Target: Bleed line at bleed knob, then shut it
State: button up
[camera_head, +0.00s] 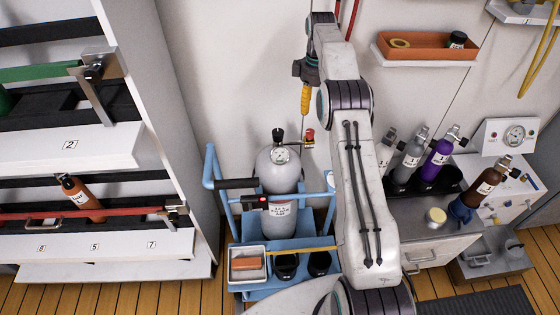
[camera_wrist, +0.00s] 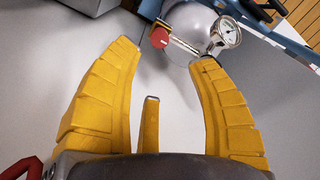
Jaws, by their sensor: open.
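The red bleed knob (camera_head: 309,134) sits at the right of the gauge on top of the grey cylinder (camera_head: 282,178). It also shows in the wrist view (camera_wrist: 160,37), at the end of a short metal pipe from the gauge (camera_wrist: 229,33). My gripper (camera_head: 305,112) points down from above, with its yellow fingers a little above the knob in the head view. In the wrist view my gripper (camera_wrist: 165,56) is open and empty. The knob appears beyond and between its fingertips, apart from them. A small label hangs by the knob; I cannot read it.
The cylinder stands in a blue cart (camera_head: 211,170) with a white tray (camera_head: 233,278) at its front. A shelf rack (camera_head: 150,150) is at the left. Several bottles and a worktop (camera_head: 412,226) are at the right. An orange tray (camera_head: 425,54) is on the wall.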

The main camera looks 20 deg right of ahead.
jog(key=p, duration=0.2)
send_over(310, 131)
notch_tip(310, 131, down, 4)
jog(key=shift+s+f, duration=0.1)
jog(key=shift+f, duration=3.85)
jog(key=shift+c, duration=0.3)
grip_shut()
